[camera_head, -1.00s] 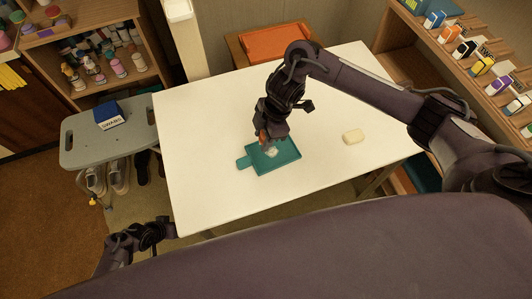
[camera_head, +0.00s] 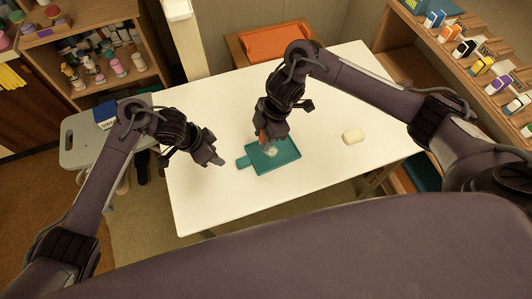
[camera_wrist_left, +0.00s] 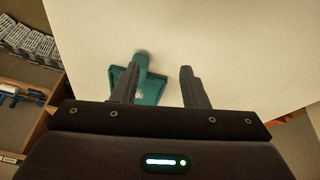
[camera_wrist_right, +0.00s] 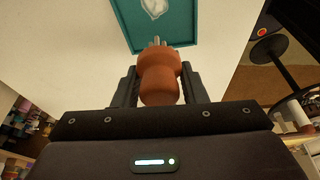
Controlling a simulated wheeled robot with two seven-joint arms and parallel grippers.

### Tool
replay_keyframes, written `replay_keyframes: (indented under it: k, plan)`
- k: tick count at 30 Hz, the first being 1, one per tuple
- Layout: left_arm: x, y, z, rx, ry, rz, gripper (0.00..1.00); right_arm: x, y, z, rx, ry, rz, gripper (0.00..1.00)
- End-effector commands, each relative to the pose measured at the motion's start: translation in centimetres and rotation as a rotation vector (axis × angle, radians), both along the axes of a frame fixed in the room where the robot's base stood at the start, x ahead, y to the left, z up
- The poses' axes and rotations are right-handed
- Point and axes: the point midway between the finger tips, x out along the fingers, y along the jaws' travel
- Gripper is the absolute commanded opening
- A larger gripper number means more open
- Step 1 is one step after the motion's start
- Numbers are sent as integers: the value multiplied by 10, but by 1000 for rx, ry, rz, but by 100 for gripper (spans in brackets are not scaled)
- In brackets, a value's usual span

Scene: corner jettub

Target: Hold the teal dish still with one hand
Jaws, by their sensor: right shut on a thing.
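The teal dish (camera_head: 285,158) lies flat on the white table, its short tab (camera_head: 243,163) toward the left. A pale patch is on its floor. My right gripper (camera_head: 266,138) is above the dish. In the right wrist view it is shut on a brown-orange handle (camera_wrist_right: 159,80) with thin metal tips pointing at the dish (camera_wrist_right: 122,8). My left gripper (camera_head: 214,160) is open and empty, over the table left of the tab and apart from it. In the left wrist view the dish (camera_wrist_left: 152,92) shows partly between the fingers, partly behind the left one.
A cream block (camera_head: 353,137) lies on the white table (camera_head: 330,195) to the right of the dish. A grey stool (camera_head: 75,145) with a blue box (camera_head: 104,113) stands at the left, partly behind my left arm. Shelves flank the table.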

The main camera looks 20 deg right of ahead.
Motion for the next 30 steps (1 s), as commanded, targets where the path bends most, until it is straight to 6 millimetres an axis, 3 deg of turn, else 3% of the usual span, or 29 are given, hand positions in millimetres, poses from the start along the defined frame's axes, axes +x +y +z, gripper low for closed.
replay_keyframes:
  k: [1,6,14,30]
  plan:
    - [-6,-18,6,3,-19,-44,40,0,0,0,0,0,0,20]
    - [-18,-47,17,18,-60,-122,40,0,0,0,0,0,0,20]
    - [-20,-56,8,20,-65,-137,40,0,0,0,0,0,0,20]
    - [-17,-74,-41,20,-64,-136,40,0,0,0,0,0,0,20]
